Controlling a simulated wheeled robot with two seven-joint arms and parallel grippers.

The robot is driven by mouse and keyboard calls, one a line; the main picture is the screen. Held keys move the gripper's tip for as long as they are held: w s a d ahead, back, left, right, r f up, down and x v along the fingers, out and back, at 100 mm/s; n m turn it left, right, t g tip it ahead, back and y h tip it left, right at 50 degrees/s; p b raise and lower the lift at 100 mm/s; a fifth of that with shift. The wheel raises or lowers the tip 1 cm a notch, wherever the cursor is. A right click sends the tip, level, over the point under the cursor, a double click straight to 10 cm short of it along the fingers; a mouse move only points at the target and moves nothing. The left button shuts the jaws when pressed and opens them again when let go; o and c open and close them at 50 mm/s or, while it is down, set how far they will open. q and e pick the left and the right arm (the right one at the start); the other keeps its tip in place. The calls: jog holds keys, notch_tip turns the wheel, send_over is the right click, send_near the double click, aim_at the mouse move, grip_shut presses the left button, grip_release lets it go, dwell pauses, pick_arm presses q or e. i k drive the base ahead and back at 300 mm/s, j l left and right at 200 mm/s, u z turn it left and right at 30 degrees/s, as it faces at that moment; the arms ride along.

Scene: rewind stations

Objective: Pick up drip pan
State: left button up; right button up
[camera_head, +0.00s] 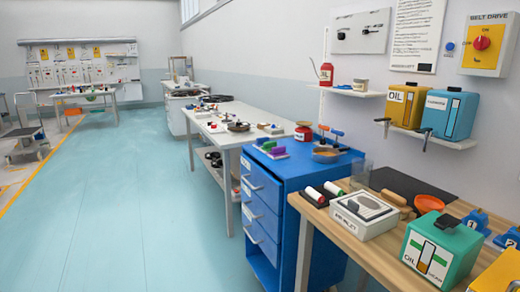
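No gripper of mine shows in the head view. I cannot tell for sure which thing is the drip pan. A shallow orange round dish (327,155) sits on top of the blue drawer cabinet (262,207), near its right back side.
A green oil can (440,248) stands at the bench's front right, with blue numbered blocks behind it. A wall shelf (432,130) holds yellow and blue oil cans. A long white table (222,128) runs behind the cabinet. The blue floor (120,200) at left is clear.

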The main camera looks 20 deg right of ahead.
aim_at(333, 154)
jog(key=i+j, duration=0.15)
jog(key=i, duration=0.5)
jog(key=i+j, duration=0.15)
jog(key=i, duration=0.45)
